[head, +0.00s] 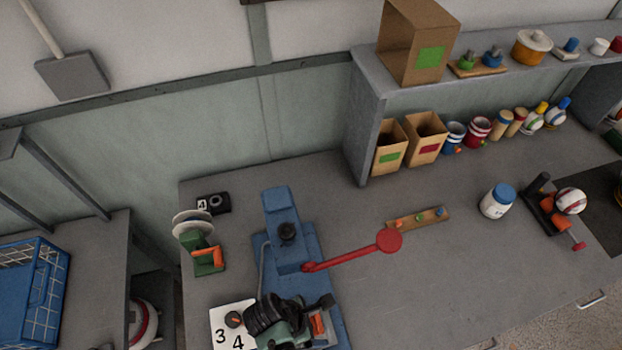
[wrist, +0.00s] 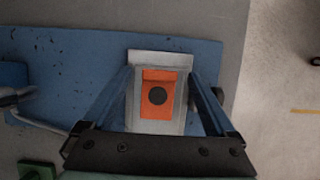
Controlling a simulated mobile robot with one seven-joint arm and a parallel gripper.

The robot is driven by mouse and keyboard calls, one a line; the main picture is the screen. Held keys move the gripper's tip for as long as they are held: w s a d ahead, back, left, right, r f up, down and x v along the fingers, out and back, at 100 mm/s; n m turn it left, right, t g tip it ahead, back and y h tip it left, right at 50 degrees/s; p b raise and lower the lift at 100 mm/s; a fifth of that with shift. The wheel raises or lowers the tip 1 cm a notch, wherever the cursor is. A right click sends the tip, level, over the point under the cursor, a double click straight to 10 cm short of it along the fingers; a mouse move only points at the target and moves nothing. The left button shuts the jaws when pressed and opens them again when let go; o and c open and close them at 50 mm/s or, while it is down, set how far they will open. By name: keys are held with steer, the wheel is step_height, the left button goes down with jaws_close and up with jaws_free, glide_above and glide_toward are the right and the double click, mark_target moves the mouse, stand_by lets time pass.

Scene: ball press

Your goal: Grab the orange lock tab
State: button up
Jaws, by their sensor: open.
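The orange lock tab (wrist: 158,82) has a dark round spot in its middle. It sits on a pale grey plate (wrist: 160,58) on the blue base (wrist: 70,60) of the press. My gripper (wrist: 161,74) is open in the wrist view. Its two fingers stand to the left and right of the tab, with nothing gripped between them. I cannot tell how far above the tab the fingertips are. In the head view the orange tab (head: 318,325) shows at the front of the blue press (head: 283,220), partly hidden by my dark gripper.
A red lever (head: 345,256) reaches right from the press. A wooden strip with coloured pegs (head: 410,221) lies behind it. A green device with an orange handle (head: 205,258) and a numbered card (head: 222,336) are to the left.

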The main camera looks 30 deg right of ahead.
steer(key=shift+c, duration=0.2)
steer(key=c, duration=1.4)
